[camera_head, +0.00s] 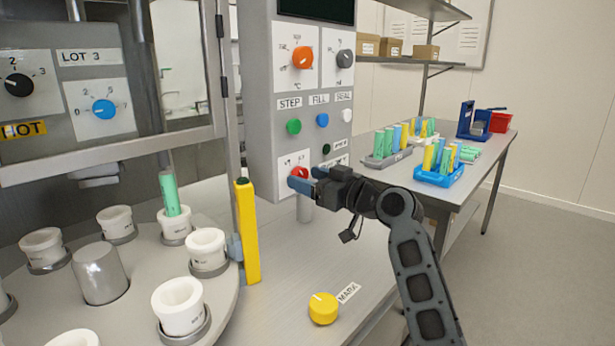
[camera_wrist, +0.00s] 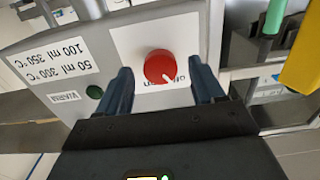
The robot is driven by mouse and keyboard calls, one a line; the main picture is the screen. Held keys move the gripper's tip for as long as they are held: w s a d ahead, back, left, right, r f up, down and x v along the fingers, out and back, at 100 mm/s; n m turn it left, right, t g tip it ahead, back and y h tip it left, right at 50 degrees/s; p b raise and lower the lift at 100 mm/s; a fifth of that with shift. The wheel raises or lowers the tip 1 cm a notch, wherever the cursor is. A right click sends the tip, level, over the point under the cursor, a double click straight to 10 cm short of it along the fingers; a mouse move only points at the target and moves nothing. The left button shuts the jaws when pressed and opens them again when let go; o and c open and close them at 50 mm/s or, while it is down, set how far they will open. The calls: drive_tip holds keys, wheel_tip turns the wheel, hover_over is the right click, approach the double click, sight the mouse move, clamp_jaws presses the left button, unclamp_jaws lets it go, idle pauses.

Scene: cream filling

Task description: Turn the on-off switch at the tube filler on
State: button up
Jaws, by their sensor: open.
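The on-off switch is a red round knob on a white label low on the grey control panel of the tube filler. It shows in the wrist view (camera_wrist: 160,67), upside down, and in the head view (camera_head: 299,172), partly covered by a finger. My gripper (camera_head: 303,179) is open in front of the panel. In the wrist view its two blue fingers (camera_wrist: 158,88) stand on either side of the red knob, with a gap on each side. I cannot tell whether the fingertips touch the panel. A white line on the knob points toward its lower right in the wrist view.
Above the switch are green (camera_head: 294,127), blue (camera_head: 322,120) and white (camera_head: 347,115) buttons and an orange knob (camera_head: 302,57). A yellow upright bar (camera_head: 248,232) stands left of the panel. A yellow knob (camera_head: 323,308) sits on the bench front. The rotary table (camera_head: 60,300) carries white cups.

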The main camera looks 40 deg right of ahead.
drive_tip(key=shift+w, duration=0.4)
drive_tip(key=shift+c, duration=0.4)
drive_tip(key=c, duration=1)
drive_tip(key=shift+m, duration=0.4)
drive_tip(key=m+p, duration=0.3)
drive_tip(key=m, duration=0.2)
drive_tip(key=shift+r+m, duration=0.1)
drive_tip(key=shift+m, duration=0.2)
drive_tip(key=m+p, duration=0.3)
drive_tip(key=m, duration=0.2)
drive_tip(key=shift+m, duration=0.4)
